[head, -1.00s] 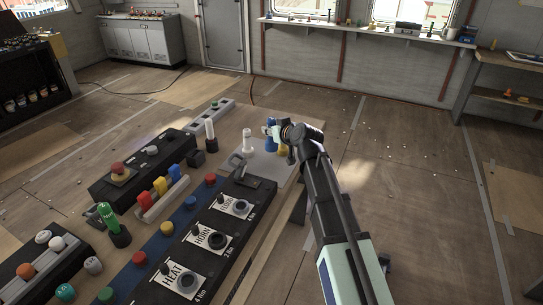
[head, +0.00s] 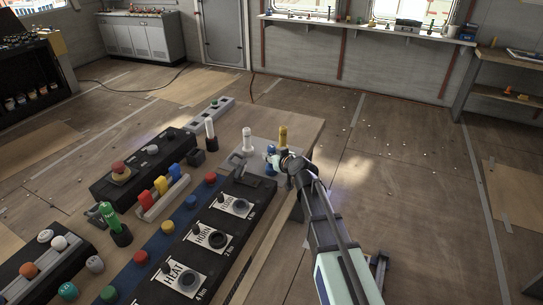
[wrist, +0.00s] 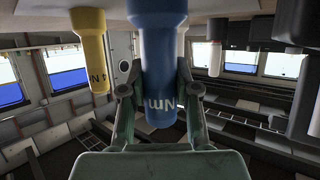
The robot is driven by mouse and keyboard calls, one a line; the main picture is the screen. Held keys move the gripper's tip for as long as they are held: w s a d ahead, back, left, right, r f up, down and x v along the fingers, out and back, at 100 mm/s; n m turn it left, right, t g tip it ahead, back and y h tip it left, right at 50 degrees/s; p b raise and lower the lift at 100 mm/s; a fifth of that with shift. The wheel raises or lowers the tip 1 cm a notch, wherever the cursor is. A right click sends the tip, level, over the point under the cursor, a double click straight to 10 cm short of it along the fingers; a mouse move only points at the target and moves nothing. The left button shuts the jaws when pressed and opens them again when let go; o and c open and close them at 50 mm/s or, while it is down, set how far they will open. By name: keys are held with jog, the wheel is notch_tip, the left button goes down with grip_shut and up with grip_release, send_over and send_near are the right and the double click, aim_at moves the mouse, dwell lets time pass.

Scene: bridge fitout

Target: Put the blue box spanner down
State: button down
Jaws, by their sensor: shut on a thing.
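The blue box spanner (wrist: 160,65) is upright between the two fingers of my gripper (wrist: 160,92) in the wrist view, which is shut on it. In the head view the blue spanner (head: 270,152) shows just left of my gripper (head: 279,160), over the grey pad (head: 262,146) at the bench's far end. My gripper partly hides it. I cannot tell whether its lower end touches the pad. A yellow spanner (head: 283,136) stands just behind it, and a white one (head: 247,139) stands to its left.
The wooden bench (head: 300,130) carries a black panel with dials (head: 215,235) in front of the pad. A black box with a red button (head: 120,168) and coloured switches (head: 160,187) lie left. Open floor lies right of the bench.

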jog(key=shift+f, duration=0.15)
jog(key=c, duration=0.8)
grip_release()
jog(key=shift+c, duration=0.2)
jog(key=shift+r, duration=0.3)
jog(key=b+v, duration=0.2)
jog(key=v, duration=1)
jog(key=shift+f, duration=0.1)
